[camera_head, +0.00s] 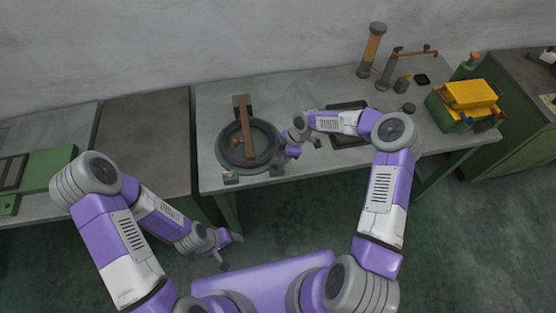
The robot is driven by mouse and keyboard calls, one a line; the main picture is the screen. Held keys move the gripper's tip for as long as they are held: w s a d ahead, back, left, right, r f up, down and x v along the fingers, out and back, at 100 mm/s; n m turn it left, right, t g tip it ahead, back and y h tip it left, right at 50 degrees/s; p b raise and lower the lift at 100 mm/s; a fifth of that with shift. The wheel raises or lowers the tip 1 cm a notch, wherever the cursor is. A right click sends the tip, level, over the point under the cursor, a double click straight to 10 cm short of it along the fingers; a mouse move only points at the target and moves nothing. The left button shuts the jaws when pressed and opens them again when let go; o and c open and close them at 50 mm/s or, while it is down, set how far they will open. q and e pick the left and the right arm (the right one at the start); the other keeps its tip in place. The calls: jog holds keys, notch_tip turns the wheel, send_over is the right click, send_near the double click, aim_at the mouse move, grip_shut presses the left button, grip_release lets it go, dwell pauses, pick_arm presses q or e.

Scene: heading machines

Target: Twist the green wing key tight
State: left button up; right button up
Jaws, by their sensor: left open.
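A round fixture (222,155) sits on the middle bench, with a dark ring (232,128) and a reddish-brown bar (248,135) across it. I cannot make out the green wing key for certain; it may be hidden by my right gripper or too small to tell. My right gripper (297,150) is at the right side of the ring, close to its edge. Its fingers are small and partly hidden, so I cannot tell whether they hold anything. My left gripper (231,252) is open and empty, low in front of the bench, away from the fixture.
A dark tray (347,138) lies right of the fixture, partly under my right arm. A yellow and green toolbox (452,118) stands at the bench's right end. An orange-and-grey cylinder (372,45) and a jointed stand (392,68) stand behind. Bench space left of the fixture is clear.

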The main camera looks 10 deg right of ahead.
jog(key=shift+x, duration=1.65)
jog(key=shift+c, duration=0.3)
jog(key=shift+s+r, duration=0.1)
grip_shut()
